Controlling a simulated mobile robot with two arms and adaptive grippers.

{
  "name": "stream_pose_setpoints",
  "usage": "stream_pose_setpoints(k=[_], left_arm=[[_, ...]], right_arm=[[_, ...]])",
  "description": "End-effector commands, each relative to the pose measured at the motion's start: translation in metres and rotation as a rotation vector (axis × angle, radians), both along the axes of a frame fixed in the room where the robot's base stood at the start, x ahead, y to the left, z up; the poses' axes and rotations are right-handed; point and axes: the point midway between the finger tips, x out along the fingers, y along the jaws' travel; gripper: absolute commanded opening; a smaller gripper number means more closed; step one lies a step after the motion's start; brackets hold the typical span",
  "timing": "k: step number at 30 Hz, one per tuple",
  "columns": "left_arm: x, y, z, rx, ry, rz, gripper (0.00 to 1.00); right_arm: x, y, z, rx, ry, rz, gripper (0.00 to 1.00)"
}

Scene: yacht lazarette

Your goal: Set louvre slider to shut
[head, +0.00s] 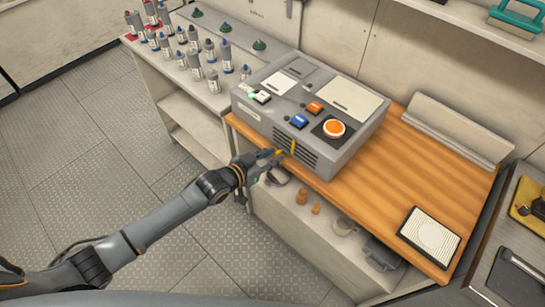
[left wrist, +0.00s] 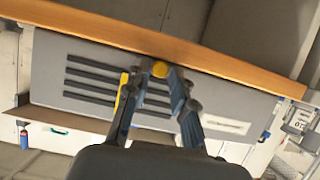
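The grey unit (head: 262,118) stands on the wooden worktop, with dark louvre slots (head: 308,156) in its front face. My left gripper (head: 277,153) is at the front face. My right gripper is out of view.
The unit's top has a blue switch (head: 299,121), an orange switch (head: 315,107) and a round orange button (head: 334,128). Several bottles (head: 195,60) stand on the white bench behind. The wooden worktop (head: 420,165) is mostly clear, with a framed white filter (head: 430,237) near its right end.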

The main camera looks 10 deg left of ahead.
Motion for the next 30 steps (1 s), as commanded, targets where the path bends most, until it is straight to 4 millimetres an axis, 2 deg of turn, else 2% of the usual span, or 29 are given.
stream_pose_setpoints(k=[8, 10, 14, 30], left_arm=[[0.000, 0.000, 0.000, 0.000, 0.000, -0.001, 0.41], [-0.001, 0.000, 0.000, 0.000, 0.000, -0.001, 0.41], [-0.007, 0.004, 0.002, -0.001, 0.002, 0.000, 0.41], [-0.081, 0.058, 0.039, 0.003, 0.002, 0.000, 0.41]], right_arm=[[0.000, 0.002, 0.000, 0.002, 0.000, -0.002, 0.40], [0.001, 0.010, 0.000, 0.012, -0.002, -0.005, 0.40], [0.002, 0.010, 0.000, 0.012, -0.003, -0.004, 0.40], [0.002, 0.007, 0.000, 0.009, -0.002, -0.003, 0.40]])
